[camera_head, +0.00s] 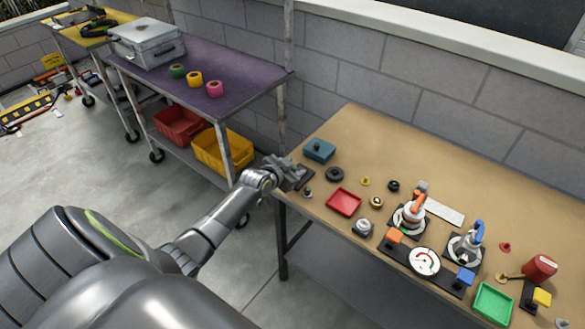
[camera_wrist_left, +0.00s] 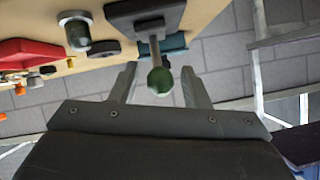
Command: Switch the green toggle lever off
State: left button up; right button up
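The green toggle lever shows in the left wrist view as a metal stem with a round dark green knob (camera_wrist_left: 160,80), rising from a dark base plate (camera_wrist_left: 146,17). In the head view the base plate (camera_head: 305,178) lies at the table's left corner, and my left gripper largely hides the lever. My left gripper (camera_head: 287,168) is at this corner, reaching in from the left. In the left wrist view its two fingers (camera_wrist_left: 158,84) are spread, with the knob between them and gaps on both sides. My right gripper is not in view.
A teal box (camera_head: 319,152) and a black ring (camera_head: 335,174) stand close to the lever on the wooden table (camera_head: 440,140). A red tray (camera_head: 344,202) and a metal knob (camera_head: 308,193) are nearby. A purple-topped cart (camera_head: 225,65) stands behind my left arm.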

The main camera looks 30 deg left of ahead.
pick_arm(q)
jog(key=shift+s, duration=0.1)
jog(key=v, duration=1.7)
dwell(0.4)
jog(key=s+a+f+n+g+y, duration=0.15)
jog(key=s+f, duration=0.25)
jog(key=f, duration=0.6)
jog(key=s+a+f+n+g, duration=0.15)
jog(key=s+f, duration=0.35)
jog(key=f, duration=0.5)
jog(key=s+a+f+n+g+y, duration=0.1)
jog(key=s+f+g, duration=0.25)
jog(key=f, duration=0.65)
jog(key=s+d+f+g, duration=0.1)
jog(key=s+d+f, duration=0.3)
jog(key=s, duration=0.5)
jog(key=s+d+f+g+h, duration=0.1)
jog(key=s+d+f+g, duration=0.1)
jog(key=s+d+f, duration=0.2)
jog(key=s+d+f+g, duration=0.1)
jog(key=s+d+f, duration=0.3)
jog(key=s+f, duration=0.4)
jog(key=s, duration=0.5)
jog(key=shift+s+g, duration=0.35)
jog(key=shift+f+h, duration=0.1)
jog(key=shift+h, duration=0.15)
